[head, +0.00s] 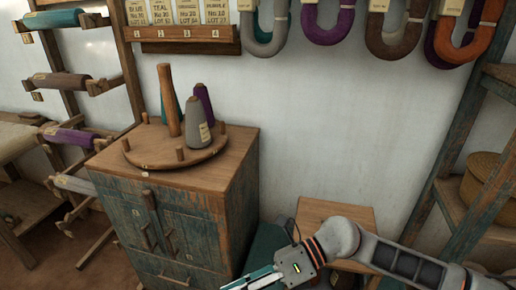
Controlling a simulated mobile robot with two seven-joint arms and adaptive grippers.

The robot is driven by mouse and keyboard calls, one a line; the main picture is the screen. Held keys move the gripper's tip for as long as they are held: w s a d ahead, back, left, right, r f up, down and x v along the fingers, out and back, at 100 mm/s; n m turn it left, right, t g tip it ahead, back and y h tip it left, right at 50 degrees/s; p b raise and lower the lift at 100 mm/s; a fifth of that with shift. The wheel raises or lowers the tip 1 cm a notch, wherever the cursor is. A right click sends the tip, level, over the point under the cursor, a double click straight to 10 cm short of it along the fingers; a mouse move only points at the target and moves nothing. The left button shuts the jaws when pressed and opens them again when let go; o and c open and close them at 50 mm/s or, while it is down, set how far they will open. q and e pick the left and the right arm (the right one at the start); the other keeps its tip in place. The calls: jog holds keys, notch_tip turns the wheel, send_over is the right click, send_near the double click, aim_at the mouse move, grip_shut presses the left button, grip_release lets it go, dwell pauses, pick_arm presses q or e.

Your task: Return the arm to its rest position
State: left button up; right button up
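One arm of mine comes in from the right along the lower edge of the head view, so it is my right arm. Its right gripper (254,280) points left and down, in front of the wooden cabinet (190,225) and low beside its right side. The fingertips run toward the bottom edge of the picture, and their gap cannot be made out. I see nothing clearly held. My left arm and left gripper are out of view.
On the cabinet stands a round wooden board (150,155) with pegs and several yarn cones, one grey (198,138). A small wooden stool or box (335,210) sits behind my arm. A shelf rack (465,200) with a basket (488,183) stands at right. Yarn skeins hang above.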

jog(key=w+a+r+m+t+y, duration=0.3)
jog(key=r+m+t+y, duration=0.4)
jog(key=m, duration=0.5)
jog(key=w+d+f+m+t+h, duration=0.35)
jog(key=d+m+t, duration=0.2)
jog(key=m, duration=0.25)
jog(key=w+d+f+m+t+h, duration=0.3)
jog(key=d+f+m+t+h, duration=0.15)
jog(key=m+t, duration=0.35)
jog(key=s+d+f+m+g+h, duration=0.2)
jog(key=s+d+f+m+h, duration=0.1)
jog(key=f, duration=0.5)
jog(key=s+d+f+m+g+h, duration=0.2)
jog(key=s+d+f+m+h, duration=0.1)
jog(key=s+d+f+m, duration=0.3)
jog(key=s+d+f+m+g+h, duration=0.2)
jog(key=s+d+f+m+h, duration=0.2)
jog(key=d+f, duration=0.5)
jog(key=shift+s+d+f+m+p, duration=0.15)
jog(key=shift+s+f+m+p, duration=0.3)
jog(key=shift+s+f+m, duration=0.5)
jog(key=shift+w+r, duration=0.15)
jog(key=shift+w, duration=0.1)
